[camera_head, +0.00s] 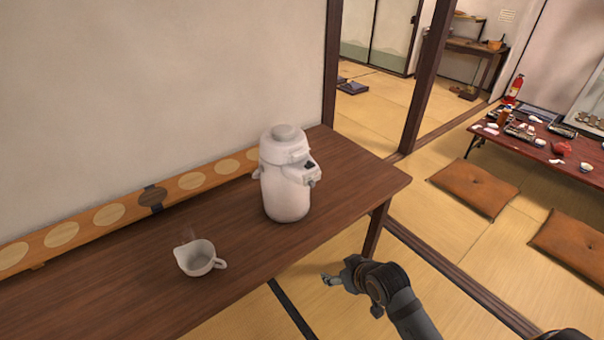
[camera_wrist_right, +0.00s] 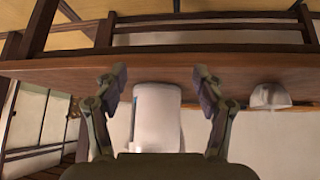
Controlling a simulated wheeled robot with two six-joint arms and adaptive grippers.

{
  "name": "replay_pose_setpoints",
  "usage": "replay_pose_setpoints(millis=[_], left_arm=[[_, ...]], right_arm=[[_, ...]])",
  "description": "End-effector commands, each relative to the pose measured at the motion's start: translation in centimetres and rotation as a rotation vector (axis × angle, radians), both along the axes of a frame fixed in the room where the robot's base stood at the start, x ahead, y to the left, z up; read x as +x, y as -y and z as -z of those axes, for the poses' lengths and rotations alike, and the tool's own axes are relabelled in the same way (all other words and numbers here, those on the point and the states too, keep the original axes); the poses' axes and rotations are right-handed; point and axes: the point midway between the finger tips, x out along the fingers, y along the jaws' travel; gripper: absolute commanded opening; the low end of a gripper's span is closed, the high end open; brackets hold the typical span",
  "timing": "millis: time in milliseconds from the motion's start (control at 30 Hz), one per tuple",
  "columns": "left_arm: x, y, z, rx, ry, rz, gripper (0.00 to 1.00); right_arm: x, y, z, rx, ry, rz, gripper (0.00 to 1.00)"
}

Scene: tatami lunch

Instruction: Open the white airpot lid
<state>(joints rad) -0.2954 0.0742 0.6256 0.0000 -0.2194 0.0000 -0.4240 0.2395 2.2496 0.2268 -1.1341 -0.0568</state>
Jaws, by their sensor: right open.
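The white airpot (camera_head: 284,185) stands upright on the dark wooden table (camera_head: 130,275), near its right end. Its lid (camera_head: 285,134) sits flat on top and looks closed; a spout and dark button face right. My right gripper (camera_head: 329,281) is in front of the table's edge, below and right of the airpot, apart from it. The right wrist view is upside down and shows the airpot (camera_wrist_right: 158,115) between the two open, empty fingers, with the table edge (camera_wrist_right: 150,64). My left gripper is not in view.
A white spouted cup (camera_head: 200,258) with a handle stands on the table left of the airpot. A long wooden board with round inlays (camera_head: 108,215) lies along the wall behind. Cushions (camera_head: 474,188) and a low laden table (camera_head: 525,145) are farther right.

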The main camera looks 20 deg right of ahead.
Motion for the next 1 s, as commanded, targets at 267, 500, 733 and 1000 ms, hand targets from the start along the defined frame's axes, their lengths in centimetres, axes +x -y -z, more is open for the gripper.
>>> replay_pose_setpoints(millis=[267,500,733,1000], left_arm=[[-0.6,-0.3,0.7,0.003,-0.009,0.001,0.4],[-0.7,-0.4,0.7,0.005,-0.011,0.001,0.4],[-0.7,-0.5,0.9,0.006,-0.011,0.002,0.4],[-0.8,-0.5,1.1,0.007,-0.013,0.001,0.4]], right_arm=[[11.5,-1.6,-13.6,0.172,0.568,-0.156,0.7],[15.2,0.4,-21.3,0.262,0.847,-0.148,0.7],[16.0,0.4,-21.6,0.27,0.863,-0.14,0.7],[21.0,-1.5,-21.8,0.275,0.861,-0.14,0.7]])
